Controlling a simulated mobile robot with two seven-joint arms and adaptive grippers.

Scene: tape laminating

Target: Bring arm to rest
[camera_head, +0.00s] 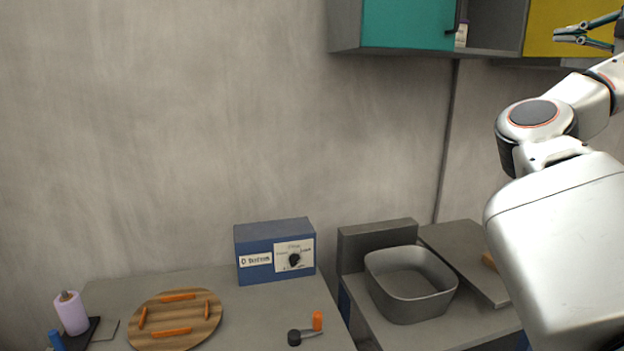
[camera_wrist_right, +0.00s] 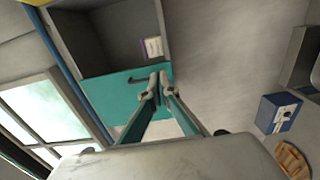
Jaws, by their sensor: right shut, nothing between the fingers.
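My right arm rises at the right edge of the head view. My right gripper (camera_head: 572,35) is up high in front of the wall cabinets, with its fingers pointing left. It is shut and empty. In the right wrist view the fingertips (camera_wrist_right: 155,88) meet in front of the teal cabinet door (camera_wrist_right: 128,100) and hold nothing. My left gripper is in neither view.
A blue box with a dial (camera_head: 275,252) and a round wooden board (camera_head: 175,318) with orange pieces are on the table. A grey basin (camera_head: 410,283) stands right of them. The teal cabinet (camera_head: 405,22) hangs above. The wall's middle is clear.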

